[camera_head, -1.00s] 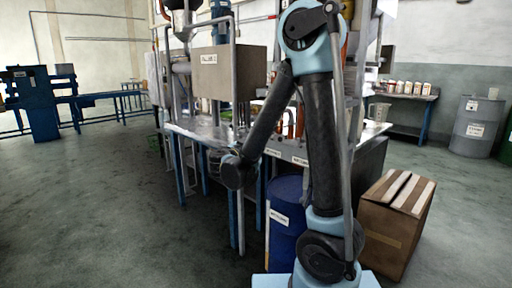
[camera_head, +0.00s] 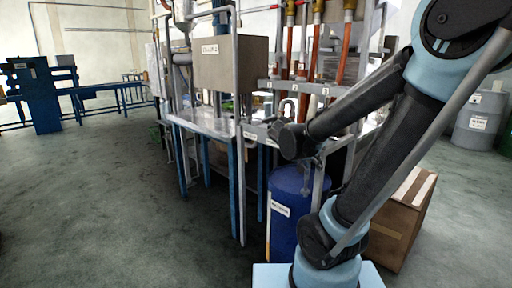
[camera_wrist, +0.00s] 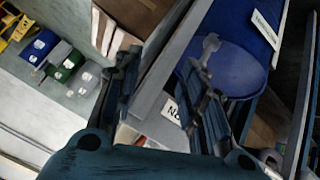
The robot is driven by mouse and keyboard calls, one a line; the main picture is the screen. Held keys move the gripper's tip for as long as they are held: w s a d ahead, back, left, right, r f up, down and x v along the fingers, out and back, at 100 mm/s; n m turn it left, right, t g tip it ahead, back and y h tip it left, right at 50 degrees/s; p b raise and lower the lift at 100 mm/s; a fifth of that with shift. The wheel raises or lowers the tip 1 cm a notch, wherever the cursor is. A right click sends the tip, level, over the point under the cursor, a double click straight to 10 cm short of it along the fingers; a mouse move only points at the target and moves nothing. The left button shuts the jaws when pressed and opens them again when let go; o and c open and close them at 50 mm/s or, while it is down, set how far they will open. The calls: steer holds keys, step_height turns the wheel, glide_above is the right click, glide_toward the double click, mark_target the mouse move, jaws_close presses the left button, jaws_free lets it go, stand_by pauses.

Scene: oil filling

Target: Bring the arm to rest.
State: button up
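My arm (camera_head: 385,165) rises from its base at the lower right of the head view, and its upper joint reaches the top right corner. The forearm slopes down to the left, and its dark wrist end (camera_head: 294,141) is in front of the metal filling bench (camera_head: 208,122). My gripper (camera_wrist: 168,60) shows in the wrist view with its two dark fingers spread apart. Nothing is held between them. The fingers appear in front of a blue barrel (camera_wrist: 228,62) and a grey beam. The gripper is hard to make out in the head view.
The blue barrel (camera_head: 283,228) stands under the bench front, close to my arm. A cardboard box (camera_head: 398,232) stands behind my arm at right. A grey drum (camera_head: 478,125) is at the far right. Open floor (camera_head: 85,210) lies to the left.

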steer(key=s+a+f+n+g+y, duration=0.1)
steer(key=s+f+n+y, duration=0.1)
steer(key=s, duration=0.7)
steer(key=s+a+f+n+g+y, duration=0.1)
steer(key=s+f+y, duration=0.3)
steer(key=s, duration=0.4)
steer(key=shift+s+a+f+n+g+y, duration=0.3)
steer(key=shift+s+f+n+g+y, duration=0.1)
steer(key=shift+f+n+g, duration=0.35)
steer(key=shift+w+f, duration=0.25)
steer(key=shift+w, duration=0.15)
steer(key=shift+c, duration=0.3)
